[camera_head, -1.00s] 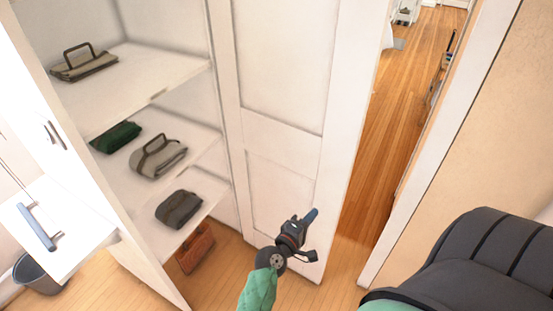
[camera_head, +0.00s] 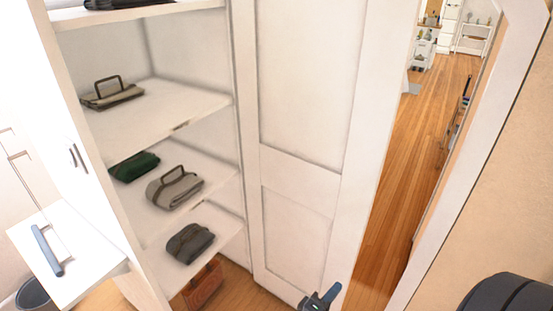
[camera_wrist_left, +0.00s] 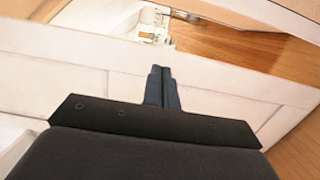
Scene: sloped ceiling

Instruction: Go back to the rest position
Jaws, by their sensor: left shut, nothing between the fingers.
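My left gripper (camera_head: 322,297) shows at the bottom edge of the head view, low in front of the open white cabinet door (camera_head: 298,110). Most of its arm is out of the picture. In the left wrist view its two fingers (camera_wrist_left: 161,88) are together, with nothing between them, and point toward a white panelled surface. I cannot tell whether they touch it. My right gripper is not in view.
The white cabinet's shelves (camera_head: 160,100) hold folded bags, including a dark grey bag (camera_head: 190,243) and a green one (camera_head: 134,167). A brown basket (camera_head: 203,285) stands below. Wooden floor (camera_head: 425,160) runs through the doorway at right.

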